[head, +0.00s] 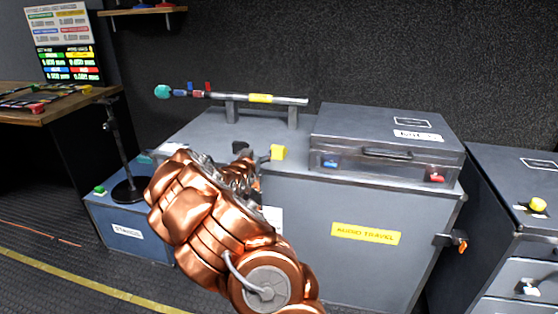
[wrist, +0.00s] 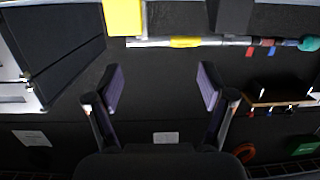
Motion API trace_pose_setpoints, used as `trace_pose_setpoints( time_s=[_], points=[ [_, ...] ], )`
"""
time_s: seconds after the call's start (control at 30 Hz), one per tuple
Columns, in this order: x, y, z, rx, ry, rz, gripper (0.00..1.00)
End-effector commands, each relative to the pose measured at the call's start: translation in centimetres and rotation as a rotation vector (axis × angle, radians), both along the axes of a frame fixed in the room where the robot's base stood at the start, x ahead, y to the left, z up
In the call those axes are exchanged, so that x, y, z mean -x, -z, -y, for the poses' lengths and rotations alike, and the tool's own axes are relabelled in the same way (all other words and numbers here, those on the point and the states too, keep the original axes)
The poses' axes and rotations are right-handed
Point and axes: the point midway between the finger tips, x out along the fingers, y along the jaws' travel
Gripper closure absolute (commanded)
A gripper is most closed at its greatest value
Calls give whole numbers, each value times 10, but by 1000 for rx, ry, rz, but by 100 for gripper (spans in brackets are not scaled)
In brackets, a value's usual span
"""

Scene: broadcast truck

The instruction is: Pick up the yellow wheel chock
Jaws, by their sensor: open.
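The yellow wheel chock (head: 278,152) sits on top of the grey audio travel case, near its front edge. In the wrist view the yellow chock (wrist: 124,17) is at the top edge, partly cut off. My gripper (head: 250,158) is just left of the chock in the head view, largely hidden behind my copper-coloured arm. In the wrist view my gripper (wrist: 160,88) is open, with nothing between its fingers. The chock lies apart from the fingers, beyond and left of them in that view.
A dark block (wrist: 230,16) stands near the chock. Behind, a boom pole (head: 262,98) rests on two supports. A closed grey case (head: 385,125) occupies the right of the audio travel case (head: 300,225). A microphone stand (head: 125,160) stands on the blue case at left.

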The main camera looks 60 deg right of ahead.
Motion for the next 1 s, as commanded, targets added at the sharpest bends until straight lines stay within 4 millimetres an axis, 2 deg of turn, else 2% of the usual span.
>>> trace_pose_setpoints(
  time_s=[0.03,0.17,0.37,1.0],
  points=[
    [6,16,13,29,21,14,19],
    [15,28,32,97,56,51,19],
    [22,32,44,141,79,77,19],
    [16,32,81,143,82,77,19]
  ],
)
